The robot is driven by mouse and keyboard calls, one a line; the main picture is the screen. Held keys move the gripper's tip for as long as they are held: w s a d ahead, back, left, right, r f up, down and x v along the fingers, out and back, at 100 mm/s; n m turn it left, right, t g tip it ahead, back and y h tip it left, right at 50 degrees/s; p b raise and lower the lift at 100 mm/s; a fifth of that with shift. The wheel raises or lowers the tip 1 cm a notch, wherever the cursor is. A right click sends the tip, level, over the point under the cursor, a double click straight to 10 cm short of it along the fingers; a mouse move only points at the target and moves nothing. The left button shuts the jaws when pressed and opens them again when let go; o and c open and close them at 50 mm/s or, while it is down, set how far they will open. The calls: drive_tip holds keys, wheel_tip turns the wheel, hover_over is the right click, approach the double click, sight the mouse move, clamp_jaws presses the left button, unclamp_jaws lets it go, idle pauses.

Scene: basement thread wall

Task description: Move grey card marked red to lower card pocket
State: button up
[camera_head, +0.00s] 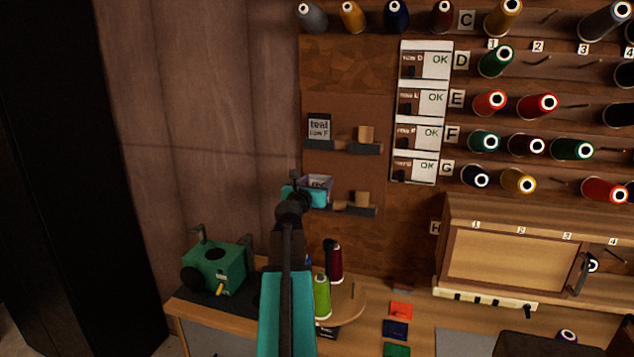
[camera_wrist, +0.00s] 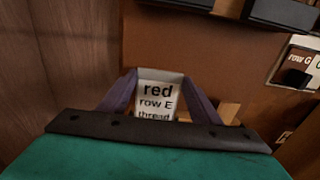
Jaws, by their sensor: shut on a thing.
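The grey card marked red (camera_wrist: 157,97) is upright between the two purple fingers of my gripper (camera_wrist: 160,77), with "row E thread" under the word red. In the head view my gripper (camera_head: 318,184) is shut on this card, at the left part of the lower card pocket (camera_head: 358,211) on the brown panel. My own wrist hides the card's lower edge and most of that pocket's left side. I cannot tell whether the card touches the pocket. The upper card pocket (camera_head: 366,149) holds a grey card marked teal, row F (camera_head: 319,128).
A small tan block (camera_head: 362,199) stands at the lower pocket's right part, close to my right finger. Row cards marked OK (camera_head: 432,104) and thread spools are to the right.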

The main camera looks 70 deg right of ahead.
drive_tip(key=shift+f, duration=0.35)
idle(0.4)
drive_tip(key=o, duration=0.8)
drive_tip(key=shift+o, duration=0.2)
drive_tip(key=shift+a, duration=0.1)
drive_tip(key=a+b, duration=0.7)
drive_tip(key=a, duration=0.4)
drive_tip(key=shift+s+r, duration=0.15)
drive_tip(key=shift+s, duration=0.2)
drive_tip(key=shift+a+b, duration=0.35)
drive_tip(key=shift+b, duration=0.4)
